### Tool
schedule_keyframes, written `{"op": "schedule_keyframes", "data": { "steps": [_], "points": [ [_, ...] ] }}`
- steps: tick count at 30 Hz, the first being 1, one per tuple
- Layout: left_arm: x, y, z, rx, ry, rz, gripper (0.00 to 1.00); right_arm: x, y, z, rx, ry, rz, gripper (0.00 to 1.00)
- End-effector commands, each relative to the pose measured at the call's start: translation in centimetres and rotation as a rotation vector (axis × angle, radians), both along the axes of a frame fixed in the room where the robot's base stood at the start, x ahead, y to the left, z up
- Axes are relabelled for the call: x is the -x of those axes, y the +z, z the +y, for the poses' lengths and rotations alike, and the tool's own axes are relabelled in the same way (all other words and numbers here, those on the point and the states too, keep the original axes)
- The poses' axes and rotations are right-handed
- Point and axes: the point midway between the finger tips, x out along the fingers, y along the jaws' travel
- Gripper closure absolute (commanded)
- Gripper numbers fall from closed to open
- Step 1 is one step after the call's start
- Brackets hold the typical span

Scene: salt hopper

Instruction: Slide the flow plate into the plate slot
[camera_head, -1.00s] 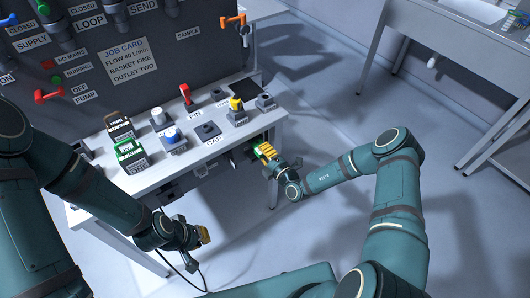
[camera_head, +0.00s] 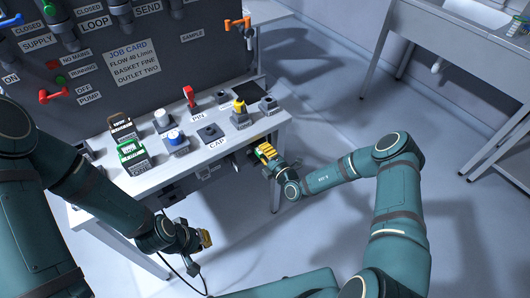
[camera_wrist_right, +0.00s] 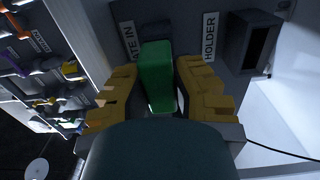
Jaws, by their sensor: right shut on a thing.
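My right gripper (camera_head: 266,152) is under the right front edge of the bench, at its front face. In the right wrist view its yellow fingers (camera_wrist_right: 160,98) are shut on a green block-shaped piece, seemingly the flow plate (camera_wrist_right: 157,72). The plate's far end is at a grey panel with a partly covered label ending "ATE IN" (camera_wrist_right: 130,40). A dark recess, likely the plate slot (camera_wrist_right: 154,28), shows just beyond the plate. I cannot tell whether the plate's tip is inside it. My left gripper (camera_head: 204,239) hangs low in front of the bench, apart from everything; its jaw state is unclear.
A box-shaped holder (camera_wrist_right: 255,45) with a dark opening sits right of the slot, beside a "HOLDER" label. The bench top (camera_head: 225,146) carries several small parts, including a green-labelled piece (camera_head: 130,152) and a red-handled pin (camera_head: 189,96). A cable (camera_head: 180,272) hangs near my left gripper.

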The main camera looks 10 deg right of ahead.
Motion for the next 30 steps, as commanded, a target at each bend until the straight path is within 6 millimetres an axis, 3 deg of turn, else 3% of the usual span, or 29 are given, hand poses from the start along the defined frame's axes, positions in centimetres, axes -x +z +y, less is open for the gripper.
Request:
{"op": "schedule_keyframes", "data": {
  "steps": [14,15,16,23,24,26,30],
  "points": [
    [0.00,-0.19,0.00,0.000,0.000,0.000,1.00,-0.64,0.05,0.24,0.000,0.000,-0.001,1.00],
    [0.00,-0.19,0.00,0.000,0.000,0.000,1.00,-0.64,0.05,0.24,0.000,0.000,-0.001,0.60],
    [0.00,-0.19,0.00,0.000,0.000,0.000,1.00,-0.64,0.05,0.24,0.000,0.000,-0.001,0.50],
    [0.00,-0.19,0.00,0.000,0.000,0.000,1.00,-0.62,0.03,0.23,0.000,0.000,-0.001,0.50],
    [0.00,-0.19,0.00,0.000,0.000,0.000,1.00,-0.60,0.01,0.24,0.000,0.000,0.000,0.33],
    [0.00,-0.19,0.00,0.000,0.000,0.000,1.00,-0.60,0.01,0.24,0.000,0.000,0.000,0.16],
    [0.00,-0.19,0.00,0.000,0.000,0.000,1.00,-0.60,0.01,0.24,0.000,0.000,0.000,0.16]
  ]
}}
